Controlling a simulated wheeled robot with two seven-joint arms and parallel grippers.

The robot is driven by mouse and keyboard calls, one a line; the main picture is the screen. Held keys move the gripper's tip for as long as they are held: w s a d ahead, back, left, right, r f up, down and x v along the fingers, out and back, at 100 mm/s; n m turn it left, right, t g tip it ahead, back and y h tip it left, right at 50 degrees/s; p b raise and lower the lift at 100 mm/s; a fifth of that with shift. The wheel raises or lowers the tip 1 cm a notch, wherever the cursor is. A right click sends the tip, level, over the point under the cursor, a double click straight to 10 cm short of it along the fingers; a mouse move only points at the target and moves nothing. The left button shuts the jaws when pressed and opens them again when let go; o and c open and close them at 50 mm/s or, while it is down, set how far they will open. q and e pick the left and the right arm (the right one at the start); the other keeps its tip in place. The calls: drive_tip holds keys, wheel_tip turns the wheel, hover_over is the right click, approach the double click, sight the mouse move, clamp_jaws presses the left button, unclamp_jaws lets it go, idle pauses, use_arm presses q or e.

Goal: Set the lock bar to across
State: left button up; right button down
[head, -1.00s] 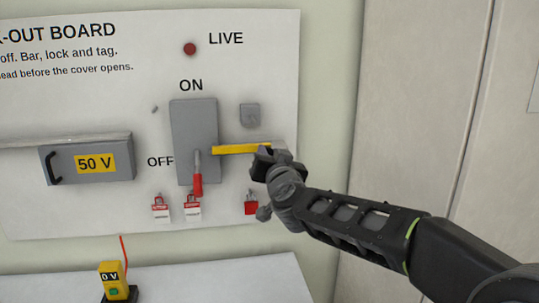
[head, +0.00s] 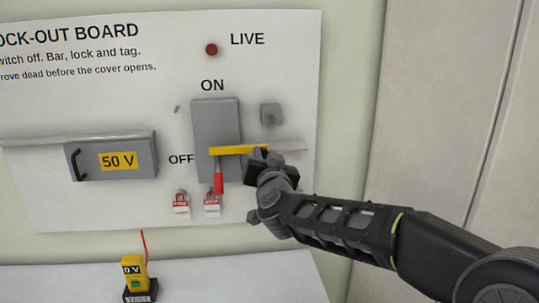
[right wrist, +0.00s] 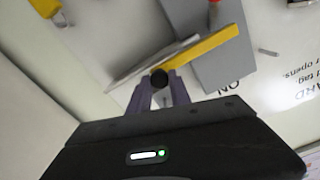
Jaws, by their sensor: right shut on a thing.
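The yellow lock bar (head: 230,150) lies level across the lower front of the grey switch box (head: 214,118). Its left end passes over the switch lever, just above the red grip (head: 219,183), which points down. My right gripper (head: 264,158) is shut at the bar's right end. In the right wrist view its fingers (right wrist: 163,92) are closed at a dark round knob (right wrist: 159,79) on the end of the yellow bar (right wrist: 205,47). A pale rail (head: 290,146) runs behind the bar to the right. My left gripper is out of view.
Two red-and-white tags or locks (head: 181,203) hang below the switch. A grey box marked 50 V (head: 140,160) is at left, a red lamp (head: 211,50) above. A yellow tester (head: 134,272) stands on the shelf (head: 230,280). My forearm covers the board's lower right.

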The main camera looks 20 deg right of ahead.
drive_tip(key=c, duration=1.4)
unclamp_jaws()
drive_tip(key=shift+a, duration=0.4)
drive_tip(key=shift+o, duration=1.1)
drive_tip(key=shift+d, duration=0.1)
drive_tip(key=b+v, duration=0.1)
drive_tip(key=v, duration=0.6)
drive_tip(key=shift+s, duration=0.35)
